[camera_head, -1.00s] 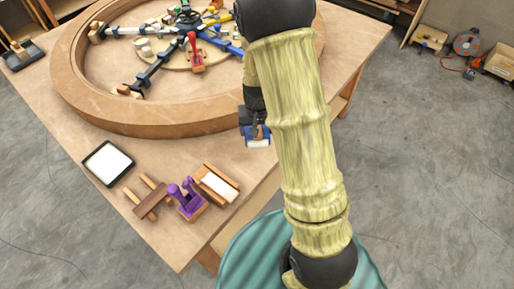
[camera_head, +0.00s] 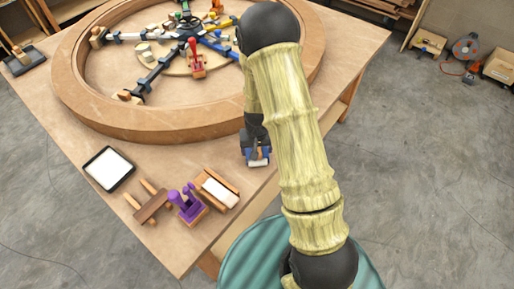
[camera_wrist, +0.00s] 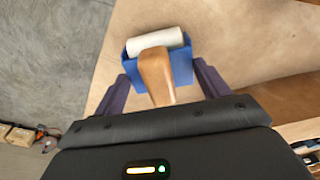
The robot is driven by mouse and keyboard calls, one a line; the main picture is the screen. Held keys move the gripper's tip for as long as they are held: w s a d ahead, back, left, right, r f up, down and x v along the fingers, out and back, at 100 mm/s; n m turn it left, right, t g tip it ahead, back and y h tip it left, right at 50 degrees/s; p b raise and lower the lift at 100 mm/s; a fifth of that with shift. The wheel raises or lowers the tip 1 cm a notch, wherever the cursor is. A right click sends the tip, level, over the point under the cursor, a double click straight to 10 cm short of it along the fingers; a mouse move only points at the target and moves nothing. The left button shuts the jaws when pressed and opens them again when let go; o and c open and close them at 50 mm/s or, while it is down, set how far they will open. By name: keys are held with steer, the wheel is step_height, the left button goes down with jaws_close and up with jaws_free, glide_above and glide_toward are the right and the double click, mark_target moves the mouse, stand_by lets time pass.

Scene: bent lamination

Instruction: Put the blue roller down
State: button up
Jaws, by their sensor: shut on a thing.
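The blue roller (camera_wrist: 182,68) has a blue frame, a white cylinder and a brown wooden handle. In the wrist view my gripper (camera_wrist: 160,82) is shut on it, with a dark finger on each side of the blue frame. The white cylinder points away from my palm. In the head view my gripper (camera_head: 256,150) holds the roller (camera_head: 258,161) close to the right edge of the wooden table (camera_head: 330,75), just outside the large ring. I cannot tell whether the roller touches the tabletop.
A large wooden ring (camera_head: 160,132) fills the table's back. Along the front are a black-rimmed white tray (camera_head: 108,168), a brown wooden rack (camera_head: 148,205), a purple clamp-like tool (camera_head: 187,204) and a wooden holder with a white cylinder (camera_head: 218,190). Bare table lies between ring and holder.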

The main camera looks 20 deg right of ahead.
steer(key=shift+f, duration=0.25)
steer(key=shift+s+f+b, duration=0.2)
steer(key=shift+f+b, duration=0.25)
steer(key=shift+b, duration=0.1)
steer(key=shift+c, duration=1.4)
steer(key=o, duration=1.3)
steer(key=shift+w, duration=0.15)
steer(key=shift+r, duration=0.15)
steer(key=shift+r+p, duration=0.65)
steer(key=shift+r, duration=0.2)
step_height(320, 180, up, 11)
steer(key=s, duration=0.1)
steer(key=shift+s+r+b, duration=0.15)
steer(key=shift+r+b, duration=0.05)
steer(key=shift+b, duration=0.1)
